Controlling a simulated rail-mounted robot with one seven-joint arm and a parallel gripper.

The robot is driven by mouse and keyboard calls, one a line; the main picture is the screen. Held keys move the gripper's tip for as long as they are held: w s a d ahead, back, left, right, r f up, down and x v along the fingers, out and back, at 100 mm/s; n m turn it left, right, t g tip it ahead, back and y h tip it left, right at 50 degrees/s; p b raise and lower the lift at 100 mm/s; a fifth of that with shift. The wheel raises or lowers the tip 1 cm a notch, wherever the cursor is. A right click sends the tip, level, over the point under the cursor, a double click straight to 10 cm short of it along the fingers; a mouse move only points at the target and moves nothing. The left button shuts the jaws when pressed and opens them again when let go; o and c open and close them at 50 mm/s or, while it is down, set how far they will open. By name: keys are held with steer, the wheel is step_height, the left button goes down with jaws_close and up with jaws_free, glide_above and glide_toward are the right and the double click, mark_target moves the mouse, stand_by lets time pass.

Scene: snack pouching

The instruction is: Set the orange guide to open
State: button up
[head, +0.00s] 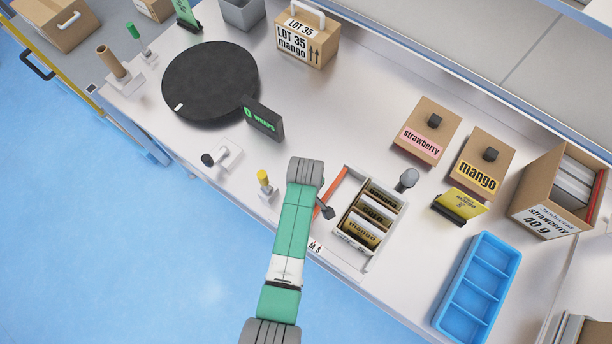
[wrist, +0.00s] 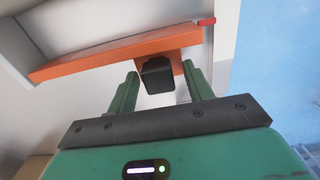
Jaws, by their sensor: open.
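The orange guide (wrist: 110,58) is a flat bar with a black knob (wrist: 157,74) on a short orange tab. In the wrist view my gripper (wrist: 160,80) is open, with one green finger on each side of the knob. Gaps show between the knob and the fingers, so it is not clasped. In the head view the orange guide (head: 335,188) lies slanted along the left side of a white tray (head: 372,222) holding pouches. My green arm (head: 290,225) reaches in from below and hides most of the gripper and part of the guide's surroundings.
An "M S" label (head: 316,246) sits at the table's front edge. A grey knob (head: 408,179) stands right of the tray, and a yellow-topped post (head: 264,181) stands left of the arm. A black turntable (head: 210,80) and blue bin (head: 478,290) are farther off.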

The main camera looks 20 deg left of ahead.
step_height(320, 180, up, 8)
steer(key=shift+f+p, duration=0.1)
steer(key=shift+p, duration=0.3)
stand_by(0.5)
